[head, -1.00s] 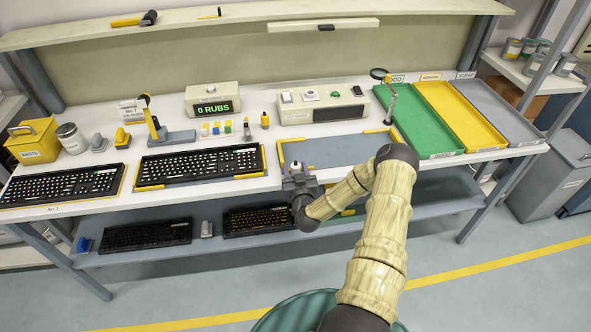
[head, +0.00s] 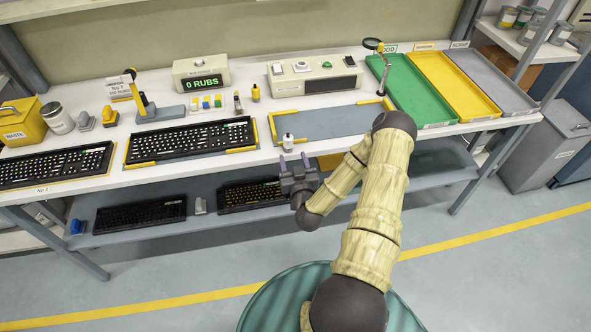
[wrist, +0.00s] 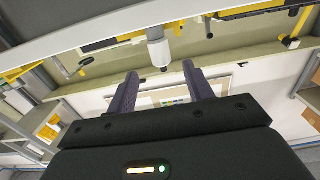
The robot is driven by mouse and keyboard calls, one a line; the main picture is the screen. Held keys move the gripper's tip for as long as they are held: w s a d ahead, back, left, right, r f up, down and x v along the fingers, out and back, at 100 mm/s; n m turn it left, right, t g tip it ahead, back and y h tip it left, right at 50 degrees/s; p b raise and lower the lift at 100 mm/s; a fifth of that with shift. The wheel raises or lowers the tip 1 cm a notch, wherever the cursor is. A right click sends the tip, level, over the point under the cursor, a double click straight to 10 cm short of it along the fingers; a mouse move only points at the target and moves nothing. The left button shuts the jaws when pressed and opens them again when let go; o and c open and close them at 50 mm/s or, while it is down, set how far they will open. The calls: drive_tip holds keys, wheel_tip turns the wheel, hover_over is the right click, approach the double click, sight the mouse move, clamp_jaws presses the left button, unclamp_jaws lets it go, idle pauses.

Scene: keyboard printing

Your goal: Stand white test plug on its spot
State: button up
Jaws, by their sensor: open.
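The white test plug (head: 288,142), a small white cylinder with a dark top, stands upright at the front of the white bench, by the lower left corner of the blue-grey mat (head: 330,124). In the wrist view the plug (wrist: 158,50) shows upside down, beyond and between my fingers. My gripper (head: 294,160) is open and empty, just in front of the bench edge, with a gap to the plug. It also shows in the wrist view (wrist: 162,84). I cannot make out a marked spot under the plug.
Two black keyboards (head: 190,138) (head: 55,164) lie on the bench to the left. A tester box (head: 315,79) stands behind the mat. Green (head: 428,122), yellow and grey trays are at the right. A lower shelf holds more keyboards.

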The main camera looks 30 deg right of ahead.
drive_tip(key=v, duration=0.3)
idle(0.5)
drive_tip(key=w+a+r+n+g+y, duration=0.1)
drive_tip(key=a+r+n+g+y, duration=0.2)
drive_tip(key=a+n+g+y, duration=0.5)
drive_tip(key=s+a+r+m+g+h, duration=0.1)
drive_tip(key=s+a+r+m+g, duration=0.1)
drive_tip(key=s+r, duration=0.4)
drive_tip(key=s+a+r+m+g+h, duration=0.2)
drive_tip(key=s+a+r+g, duration=0.2)
drive_tip(key=s+r, duration=0.3)
drive_tip(key=s, duration=0.3)
drive_tip(key=shift+s+a+r+m+g, duration=0.25)
drive_tip(key=shift+s+r+m+g, duration=0.05)
drive_tip(key=shift+s+m+g, duration=0.1)
